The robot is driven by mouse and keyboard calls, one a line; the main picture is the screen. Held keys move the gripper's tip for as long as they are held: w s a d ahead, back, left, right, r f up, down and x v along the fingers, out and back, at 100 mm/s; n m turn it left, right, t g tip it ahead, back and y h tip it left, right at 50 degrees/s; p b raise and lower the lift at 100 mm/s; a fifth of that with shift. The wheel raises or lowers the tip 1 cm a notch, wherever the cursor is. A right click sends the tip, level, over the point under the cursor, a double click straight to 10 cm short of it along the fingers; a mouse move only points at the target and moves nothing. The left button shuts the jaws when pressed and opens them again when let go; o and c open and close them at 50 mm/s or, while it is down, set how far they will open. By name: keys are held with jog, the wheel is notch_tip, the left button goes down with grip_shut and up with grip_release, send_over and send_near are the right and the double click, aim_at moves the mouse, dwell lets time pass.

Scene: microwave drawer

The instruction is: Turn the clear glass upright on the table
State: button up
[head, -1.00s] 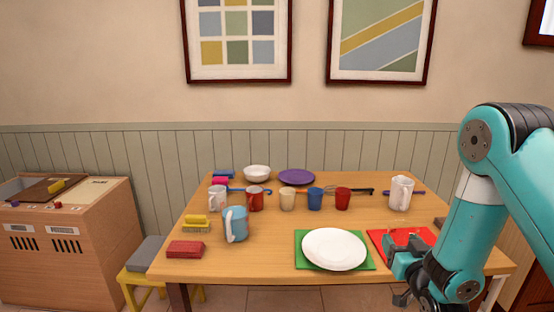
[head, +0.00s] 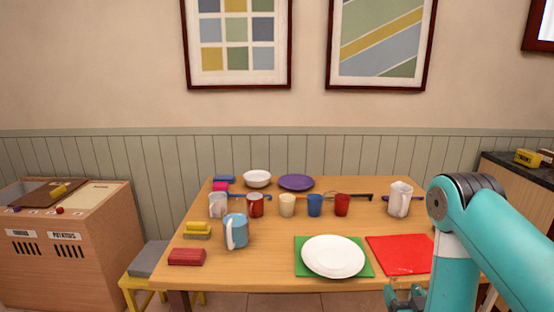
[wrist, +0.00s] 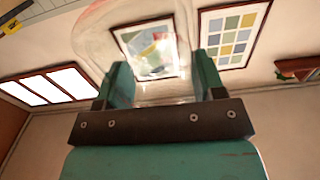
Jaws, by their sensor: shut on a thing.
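My gripper (wrist: 162,72) is shut on the clear glass (wrist: 150,42), whose faint see-through outline fills the space between the two teal fingers and spreads beyond them in the wrist view. The wall pictures show through it. Its exact tilt is hard to tell. In the head view my gripper (head: 405,299) is at the bottom edge, in front of the table's near edge, partly cut off, and the glass cannot be made out there. The wooden table (head: 265,262) stands ahead.
The red mat (head: 400,254) is bare. Beside it a white plate (head: 333,256) lies on a green mat (head: 302,268). A white pitcher (head: 399,199), several cups and a blue mug (head: 236,230) stand behind and left. Bare wood shows around the table's middle.

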aim_at(408, 276)
notch_tip(408, 276, up, 6)
jog(key=p, duration=0.3)
jog(key=shift+f, duration=0.1)
jog(key=shift+f, duration=0.15)
